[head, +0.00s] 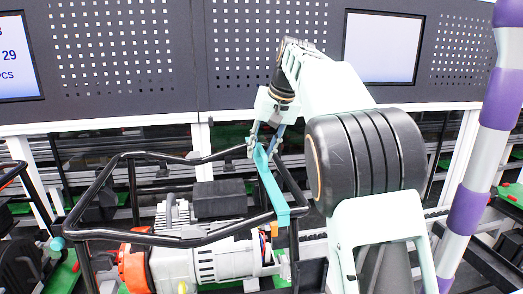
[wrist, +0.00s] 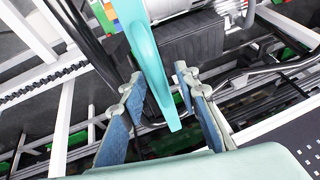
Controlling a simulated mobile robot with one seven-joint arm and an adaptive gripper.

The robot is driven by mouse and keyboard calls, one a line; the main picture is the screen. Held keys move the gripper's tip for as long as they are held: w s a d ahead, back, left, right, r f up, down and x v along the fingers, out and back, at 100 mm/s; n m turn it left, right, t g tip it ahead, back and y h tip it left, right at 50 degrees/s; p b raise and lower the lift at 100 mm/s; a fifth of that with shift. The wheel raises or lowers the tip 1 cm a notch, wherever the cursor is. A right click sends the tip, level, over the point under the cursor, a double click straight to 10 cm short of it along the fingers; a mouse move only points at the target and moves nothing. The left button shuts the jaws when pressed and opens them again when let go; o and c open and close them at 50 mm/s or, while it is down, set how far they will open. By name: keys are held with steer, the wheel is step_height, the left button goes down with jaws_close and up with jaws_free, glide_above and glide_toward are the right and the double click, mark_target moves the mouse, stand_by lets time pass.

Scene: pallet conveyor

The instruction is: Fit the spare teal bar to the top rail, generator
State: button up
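The teal bar (head: 271,183) lies across the right part of the generator's black tube frame (head: 131,157), from the far top tube to the near one. Its near end is at the near tube; whether it is seated there I cannot tell. The generator (head: 218,260) has a grey body and an orange-red end. My gripper (head: 264,147) is over the bar's far end, with one finger on each side. In the wrist view the bar (wrist: 152,70) passes between the fingers, close to the left one, with a visible gap to the right one. The gripper looks open.
A dark panel with screens (head: 383,47) stands behind the conveyor. A black box (head: 219,199) sits inside the frame, left of the bar. Other black tube frames (head: 20,250) stand at the left edge. A purple and white post (head: 482,150) rises at the right.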

steer(key=shift+f, duration=0.1)
steer(key=v, duration=1.2)
stand_by(0.4)
